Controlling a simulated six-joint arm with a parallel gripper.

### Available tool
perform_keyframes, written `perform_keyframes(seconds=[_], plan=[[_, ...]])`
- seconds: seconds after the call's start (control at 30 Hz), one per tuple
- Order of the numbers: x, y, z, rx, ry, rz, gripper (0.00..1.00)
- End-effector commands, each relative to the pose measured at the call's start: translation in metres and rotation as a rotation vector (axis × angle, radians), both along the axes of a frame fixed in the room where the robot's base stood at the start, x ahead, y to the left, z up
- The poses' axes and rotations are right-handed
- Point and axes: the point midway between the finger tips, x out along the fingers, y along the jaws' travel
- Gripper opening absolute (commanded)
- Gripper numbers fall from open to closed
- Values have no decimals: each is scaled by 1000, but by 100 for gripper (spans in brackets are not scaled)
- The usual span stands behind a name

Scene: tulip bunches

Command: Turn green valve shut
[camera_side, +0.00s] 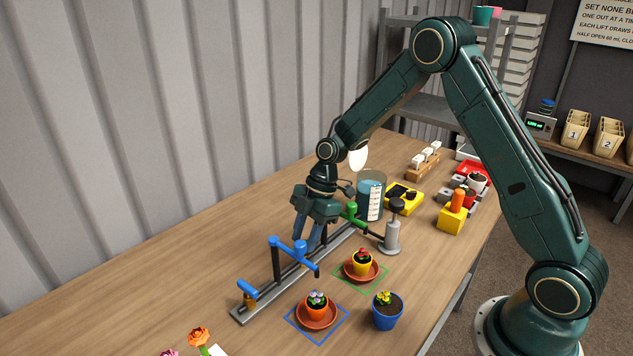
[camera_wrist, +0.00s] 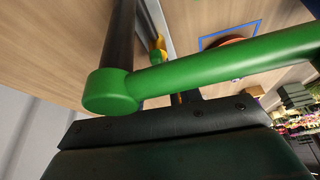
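The green valve (camera_side: 351,211) stands on the far part of a grey pipe rail, partly hidden behind my gripper in the side view. In the wrist view its green handle (camera_wrist: 220,62) runs close across the picture, from a round hub at the left to the upper right, beside a dark upright pipe. My gripper (camera_side: 306,243) points down at the rail, just left of the green valve in the side view. Its fingertips are not clear in the wrist view. I cannot tell whether it touches the handle or how far its fingers are apart.
A blue valve (camera_side: 288,244) stands nearer on the same rail. Potted flowers on saucers (camera_side: 317,316) sit on outlined squares in front. A blue pot (camera_side: 386,312), a grey cylinder (camera_side: 392,236) and a water beaker (camera_side: 370,197) are close by. The left tabletop is clear.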

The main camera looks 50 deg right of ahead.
Motion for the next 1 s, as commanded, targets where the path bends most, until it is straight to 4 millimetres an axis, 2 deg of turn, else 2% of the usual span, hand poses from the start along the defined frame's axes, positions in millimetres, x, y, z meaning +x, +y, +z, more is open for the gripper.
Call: perform_keyframes(seconds=[0.4,0.6,0.83,1.0], plan=[[0,2,-6,-1,0,0,35],[0,2,-6,-1,0,0,0],[0,3,-6,-1,1,-20,0],[-1,3,-5,-1,0,-116,0]])
